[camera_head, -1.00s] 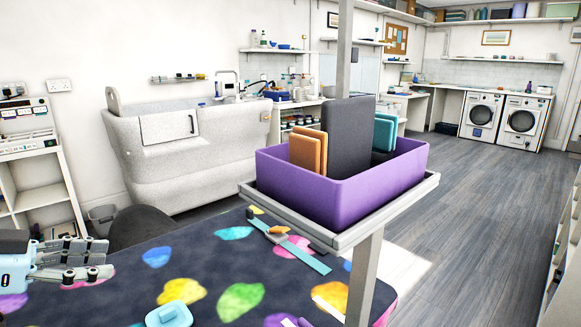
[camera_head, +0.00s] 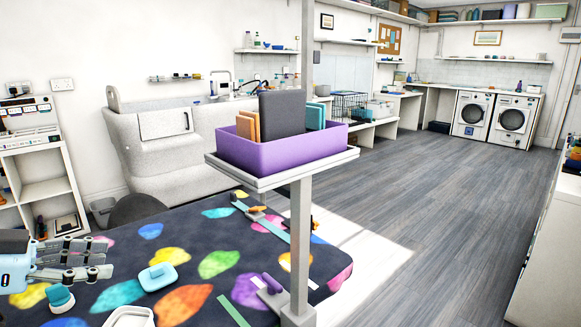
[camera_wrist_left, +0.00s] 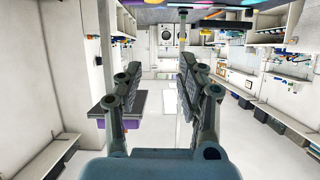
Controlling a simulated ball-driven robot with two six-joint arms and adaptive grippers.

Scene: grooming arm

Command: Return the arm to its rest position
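A grey upright post (camera_head: 301,210) stands at the edge of the table (camera_head: 190,235), which has a dark top with coloured patches. Its foot meets a clamp-like base (camera_head: 297,312), and its top runs out of the picture. I cannot make out a separate swinging arm on it. My left gripper (camera_head: 108,262) is at the lower left over the table, far from the post. In the left wrist view its two fingers (camera_wrist_left: 157,95) stand apart with nothing between them, so it is open and empty. My right gripper is not in view.
A tray (camera_head: 330,160) by the post carries a purple bin (camera_head: 290,152) with upright pads. A blue-lidded box (camera_head: 158,277), a teal-topped jar (camera_head: 60,297) and a strap (camera_head: 262,218) lie on the table. The floor (camera_head: 400,220) to the right is clear.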

